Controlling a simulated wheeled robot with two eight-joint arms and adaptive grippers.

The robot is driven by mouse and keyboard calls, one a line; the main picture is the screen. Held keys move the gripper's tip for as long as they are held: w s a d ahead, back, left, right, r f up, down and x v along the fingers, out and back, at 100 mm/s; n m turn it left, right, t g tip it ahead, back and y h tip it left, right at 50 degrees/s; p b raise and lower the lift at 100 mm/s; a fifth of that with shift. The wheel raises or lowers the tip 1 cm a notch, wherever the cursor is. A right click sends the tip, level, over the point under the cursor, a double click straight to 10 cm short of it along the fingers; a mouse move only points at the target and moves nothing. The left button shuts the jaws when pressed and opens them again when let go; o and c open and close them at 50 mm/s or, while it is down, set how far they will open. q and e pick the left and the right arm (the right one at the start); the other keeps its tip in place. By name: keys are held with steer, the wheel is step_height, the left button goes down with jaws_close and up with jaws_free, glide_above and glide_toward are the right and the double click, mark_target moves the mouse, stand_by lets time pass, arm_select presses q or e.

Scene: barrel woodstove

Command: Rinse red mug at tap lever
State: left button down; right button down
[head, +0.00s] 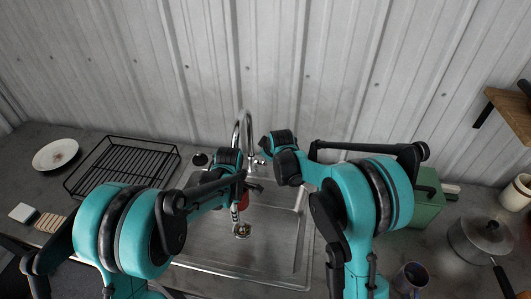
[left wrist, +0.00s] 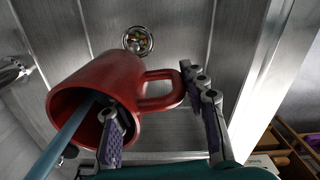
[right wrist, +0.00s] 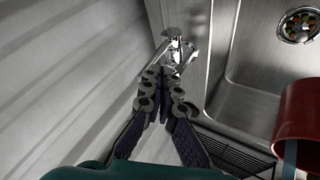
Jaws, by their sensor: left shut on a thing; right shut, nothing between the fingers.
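The red mug (left wrist: 105,85) is held over the sink by my left gripper (left wrist: 160,112), which is shut on it at the wall and handle side. The mug is tilted in the left wrist view. A pale blue streak (left wrist: 72,135), looking like water, runs into its mouth. In the head view only a sliver of the mug (head: 244,200) shows beneath the tap (head: 247,125). My right gripper (right wrist: 164,82) is shut and empty, its tips close to the chrome tap lever (right wrist: 178,50); contact cannot be told. The mug also shows at the right wrist view's right edge (right wrist: 300,112).
The steel sink (head: 275,240) has a drain (head: 241,230). A black wire rack (head: 125,165) and a white plate (head: 55,154) are at left. A green box (head: 428,205) and a lidded pot (head: 484,236) are at right. A corrugated wall (head: 330,70) stands behind the tap.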

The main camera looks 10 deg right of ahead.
steer(key=shift+w+d+r, duration=0.2)
steer(key=shift+w+d, duration=0.15)
steer(key=shift+w, duration=0.4)
steer(key=s+a+v, duration=0.1)
steer(key=v, duration=1.1)
steer(key=shift+a+f, duration=0.4)
arm_select(q)
steer(key=s+d, duration=0.4)
steer(key=s, duration=0.3)
steer(key=shift+b, duration=0.4)
arm_select(e)
steer(key=shift+s+f, duration=0.1)
steer(key=shift+f, duration=0.25)
